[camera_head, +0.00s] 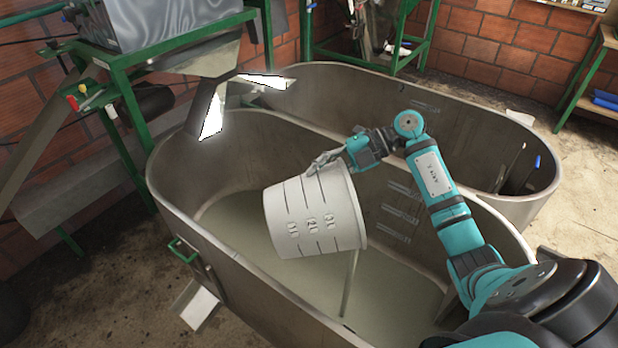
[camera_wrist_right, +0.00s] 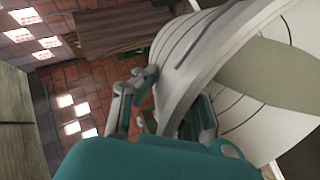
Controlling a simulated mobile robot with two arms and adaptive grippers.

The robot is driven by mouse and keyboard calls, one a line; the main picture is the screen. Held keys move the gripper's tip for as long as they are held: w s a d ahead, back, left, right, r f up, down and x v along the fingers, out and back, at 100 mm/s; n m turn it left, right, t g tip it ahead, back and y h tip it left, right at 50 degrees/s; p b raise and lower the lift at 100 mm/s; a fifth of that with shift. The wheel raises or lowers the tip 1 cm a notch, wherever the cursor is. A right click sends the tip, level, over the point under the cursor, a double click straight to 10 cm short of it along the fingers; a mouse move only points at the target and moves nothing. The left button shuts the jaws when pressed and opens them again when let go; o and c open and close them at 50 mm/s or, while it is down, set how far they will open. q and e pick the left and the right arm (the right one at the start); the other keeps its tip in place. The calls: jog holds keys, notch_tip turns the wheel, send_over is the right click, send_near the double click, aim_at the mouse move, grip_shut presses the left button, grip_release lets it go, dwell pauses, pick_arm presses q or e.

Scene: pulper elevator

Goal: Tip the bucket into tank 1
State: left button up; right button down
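My right gripper (camera_head: 326,162) is shut on the rim of a white bucket (camera_head: 312,215) with volume marks on its side. The bucket hangs tilted over the nearer metal tank (camera_head: 215,243), its mouth turned to the right. A thin pale stream (camera_head: 349,285) falls from its lower rim into the pale liquid (camera_head: 262,262) in this tank. In the right wrist view, the gripper fingers (camera_wrist_right: 160,105) grip the bucket wall (camera_wrist_right: 195,45), and greyish-green liquid (camera_wrist_right: 265,72) shows inside. I cannot read a number on the tank. My left gripper is out of view.
A second metal tank (camera_head: 330,80) stands just behind the nearer one. A green-framed machine with a metal chute (camera_head: 205,105) overhangs the nearer tank's left end. A green handle (camera_head: 182,249) sits on the near tank wall. Open floor (camera_head: 585,190) lies at the right.

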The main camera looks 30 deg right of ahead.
jog(key=shift+s+d+f+t+y+b, duration=0.25)
jog(key=shift+d+y+b, duration=0.25)
jog(key=shift+d+b, duration=0.3)
jog(key=shift+s+d+f+t+y+b, duration=0.15)
jog(key=shift+s+d+f+y+b, duration=0.3)
jog(key=shift+d+b, duration=0.35)
jog(key=shift+s+d+f+t+y+b, duration=0.25)
jog(key=shift+d+y+b, duration=0.3)
jog(key=shift+d+b, duration=0.25)
jog(key=s+d+t+y+b, duration=0.1)
jog(key=s+d+y+b, duration=0.2)
jog(key=d+b, duration=0.4)
jog(key=shift+s+d+t+y, duration=0.15)
jog(key=shift+d+t+y, duration=0.15)
jog(key=shift+y, duration=0.3)
jog(key=shift+f, duration=0.1)
